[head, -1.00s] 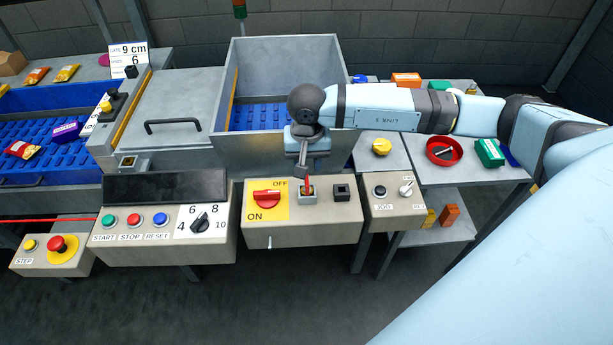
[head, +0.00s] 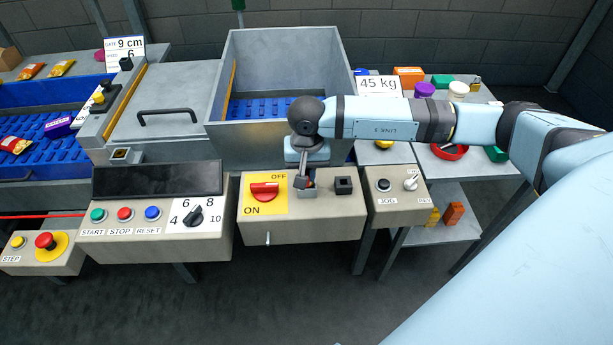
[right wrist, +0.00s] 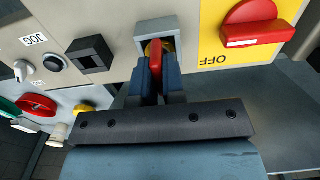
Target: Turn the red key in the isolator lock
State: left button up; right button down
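The red key (right wrist: 156,58) stands in the square grey isolator lock (right wrist: 168,27) in the right wrist view. In the head view the lock (head: 307,193) is on the front of the beige box, right of the yellow ON/OFF plate, and the key is mostly hidden by my fingers. My right gripper (head: 302,180) is at the lock. In the right wrist view its two dark fingers (right wrist: 157,75) lie on both sides of the key, closed on it. My left gripper is not in view.
A red rotary handle (head: 265,191) on a yellow ON/OFF plate sits left of the lock. A black square socket (head: 343,186) sits close on its right. A JOG box (head: 397,208) stands further right. A grey hopper (head: 278,75) rises behind my gripper.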

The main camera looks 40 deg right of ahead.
jog(key=shift+f+n+b, duration=0.1)
jog(key=shift+n+b, duration=0.6)
jog(key=shift+b, duration=0.1)
jog(key=shift+n+b, duration=0.7)
jog(key=shift+n, duration=0.4)
jog(key=shift+b, duration=0.45)
jog(key=shift+n+b, duration=1.35)
jog(key=shift+n, duration=0.35)
